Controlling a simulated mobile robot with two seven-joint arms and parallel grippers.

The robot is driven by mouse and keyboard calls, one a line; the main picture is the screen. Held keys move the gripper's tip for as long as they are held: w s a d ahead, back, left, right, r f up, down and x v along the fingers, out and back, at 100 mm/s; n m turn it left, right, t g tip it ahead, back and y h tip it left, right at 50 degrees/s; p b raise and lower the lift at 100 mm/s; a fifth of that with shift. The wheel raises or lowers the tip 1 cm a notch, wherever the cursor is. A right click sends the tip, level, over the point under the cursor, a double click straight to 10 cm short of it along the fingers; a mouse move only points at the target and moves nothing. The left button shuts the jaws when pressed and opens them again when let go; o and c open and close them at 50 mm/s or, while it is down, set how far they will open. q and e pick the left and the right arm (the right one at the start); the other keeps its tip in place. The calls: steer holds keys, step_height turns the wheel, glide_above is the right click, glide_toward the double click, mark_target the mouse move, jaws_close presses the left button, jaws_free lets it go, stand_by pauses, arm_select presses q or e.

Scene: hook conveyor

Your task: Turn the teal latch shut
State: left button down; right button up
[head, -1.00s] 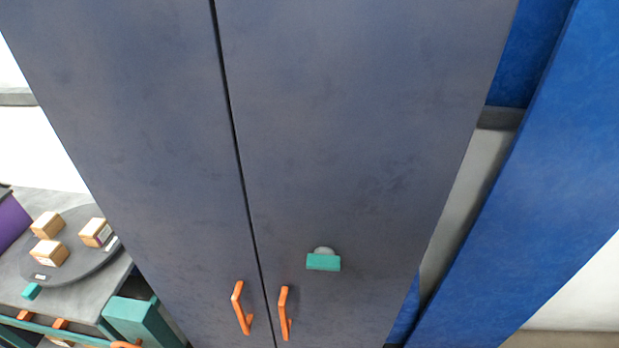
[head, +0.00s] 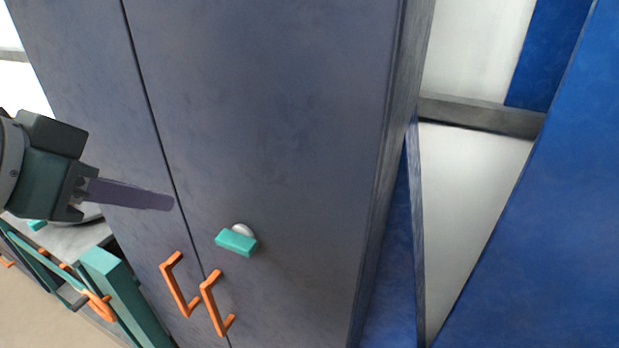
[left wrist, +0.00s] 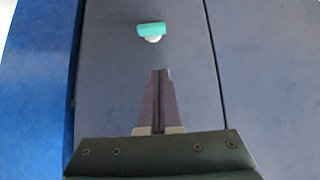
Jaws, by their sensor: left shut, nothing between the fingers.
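The teal latch (head: 237,242) is a small block on a pale round pivot on the right door of a dark grey-blue cabinet (head: 280,110). It lies roughly crosswise, tilted a little in the head view. It also shows in the left wrist view (left wrist: 151,29), ahead of the fingertips. My left gripper (head: 172,203) is shut and empty, in front of the cabinet to the upper left of the latch, apart from it. Its fingers also show pressed together in the left wrist view (left wrist: 160,72). My right gripper is not in view.
Two orange handles, on the left door (head: 178,285) and the right door (head: 215,303), sit below the latch. A teal-framed cart (head: 115,285) with orange parts stands at the lower left. A blue panel (head: 530,220) stands at the right.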

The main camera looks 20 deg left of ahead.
arm_select(q)
steer(key=p, duration=0.1)
glide_above(229, 234)
steer(key=s, duration=0.3)
step_height(229, 234, down, 7)
step_height(229, 234, down, 3)
steer(key=shift+a+f+p, duration=0.1)
steer(key=shift+a+p, duration=0.05)
steer(key=shift+p, duration=0.15)
steer(key=shift+f, duration=0.45)
